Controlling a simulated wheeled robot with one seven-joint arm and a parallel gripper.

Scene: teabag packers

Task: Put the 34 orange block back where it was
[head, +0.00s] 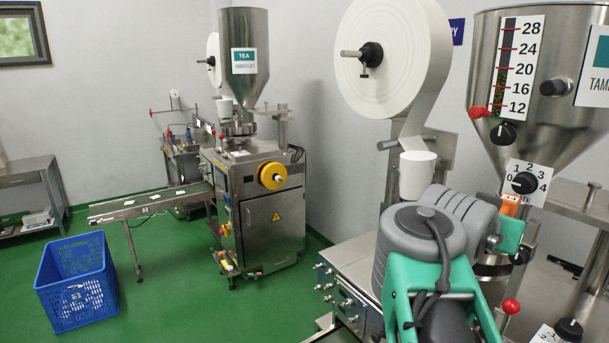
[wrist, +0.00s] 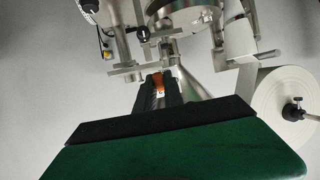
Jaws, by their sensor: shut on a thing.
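The orange block (head: 510,206) shows in the head view as a small orange patch just below the white dial plate numbered 0 to 4. In the wrist view the orange block (wrist: 158,82) sits between the dark fingers of my gripper (wrist: 157,90). My gripper is shut on it. In the head view my grey and teal arm hides most of the fingers and the lower part of the block. I cannot read a number on the block, nor tell whether it touches the machine.
The steel hopper (head: 537,90) with a level scale and the dial plate (head: 526,183) stand close by my gripper. A large paper roll (head: 392,55) is to the left. A red knob (head: 511,306) is near my arm. A blue crate (head: 75,285) stands on the green floor, far left.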

